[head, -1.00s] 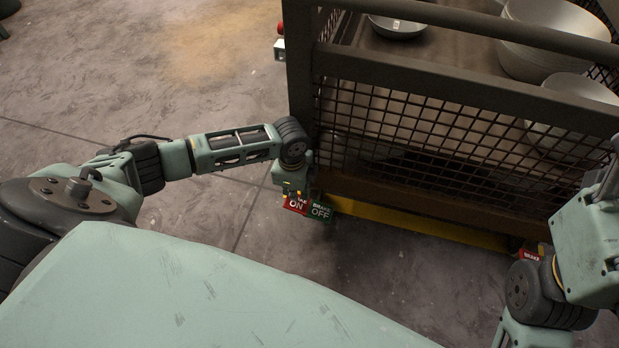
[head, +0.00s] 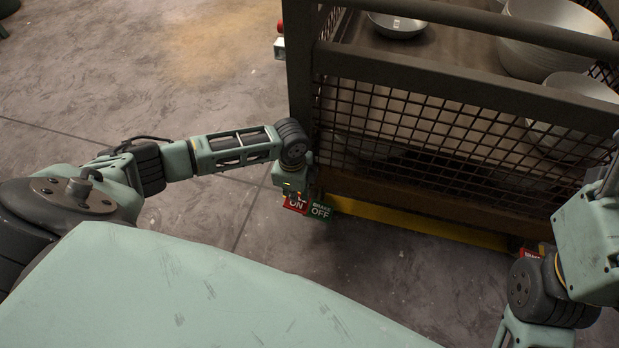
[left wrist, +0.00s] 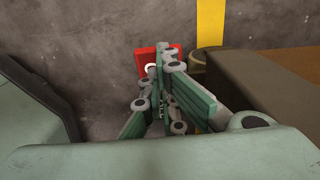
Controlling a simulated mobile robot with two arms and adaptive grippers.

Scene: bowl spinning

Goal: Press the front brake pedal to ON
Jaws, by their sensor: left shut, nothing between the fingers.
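The front brake pedal hangs at the cart's near left corner. It has a red ON plate (head: 296,206) and a green OFF plate (head: 321,210) side by side. My left gripper (head: 293,193) points down at the red ON plate and covers its upper part. In the left wrist view the shut left fingers (left wrist: 158,80) lie over the red plate (left wrist: 144,62), with nothing between them. I cannot tell whether they touch or press it. The right arm is in the head view at the right edge, but its gripper does not show.
A mesh-sided cart (head: 420,130) carrying metal bowls (head: 540,45) fills the upper right. A yellow strip (head: 420,222) runs along its base. Another red brake plate (head: 530,254) shows beside my right arm.

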